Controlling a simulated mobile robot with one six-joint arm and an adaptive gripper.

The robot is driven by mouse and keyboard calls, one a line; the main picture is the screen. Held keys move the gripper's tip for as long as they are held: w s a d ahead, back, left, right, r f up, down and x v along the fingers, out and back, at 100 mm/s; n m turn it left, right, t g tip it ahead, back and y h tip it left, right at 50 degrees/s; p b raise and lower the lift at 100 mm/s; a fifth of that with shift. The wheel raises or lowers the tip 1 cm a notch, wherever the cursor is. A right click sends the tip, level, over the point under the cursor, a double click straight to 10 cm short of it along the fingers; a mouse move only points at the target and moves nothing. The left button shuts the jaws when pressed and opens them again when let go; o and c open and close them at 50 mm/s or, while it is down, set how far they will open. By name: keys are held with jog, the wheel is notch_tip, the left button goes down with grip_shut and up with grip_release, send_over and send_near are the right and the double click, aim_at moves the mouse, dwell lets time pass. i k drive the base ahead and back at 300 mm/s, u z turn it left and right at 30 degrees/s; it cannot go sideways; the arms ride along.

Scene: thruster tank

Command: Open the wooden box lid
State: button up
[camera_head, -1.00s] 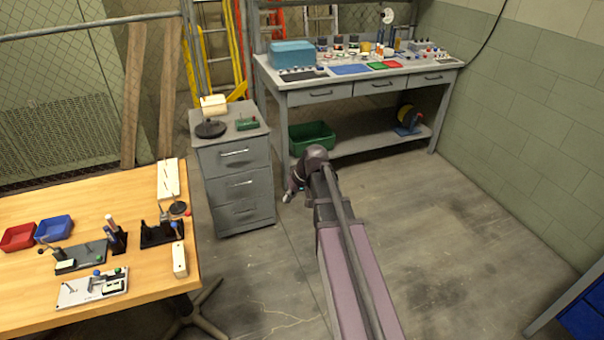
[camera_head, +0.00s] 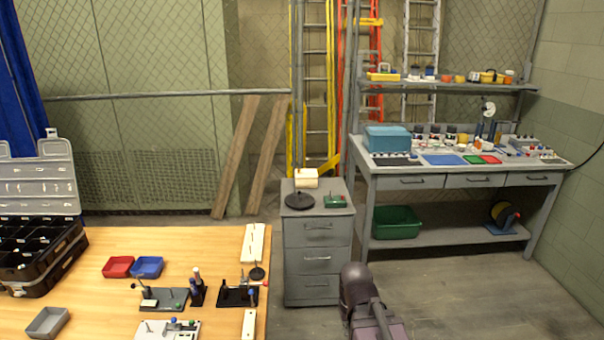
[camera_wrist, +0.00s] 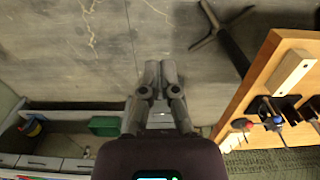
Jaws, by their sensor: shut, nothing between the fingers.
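A small cream box-like thing (camera_head: 306,178) sits on top of the grey drawer cabinet (camera_head: 318,234), above a dark round base. It is too small to tell whether it is the wooden box or how its lid lies. No other wooden box shows clearly. My gripper (camera_wrist: 161,68) is shut and empty in the wrist view, over the bare concrete floor. In the head view only part of my arm shows, at the bottom in front of the cabinet, and the gripper is hidden.
A wooden table (camera_head: 100,240) at left carries an open black case (camera_head: 42,250), small bins and several fixtures. A grey workbench (camera_head: 450,182) with a blue box (camera_head: 387,138) stands at right. A green bin (camera_head: 397,222) sits on its lower shelf. The floor at lower right is clear.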

aim_at(299, 172)
jog(key=z, duration=0.4)
jog(key=i, duration=3)
jog(key=u, duration=0.4)
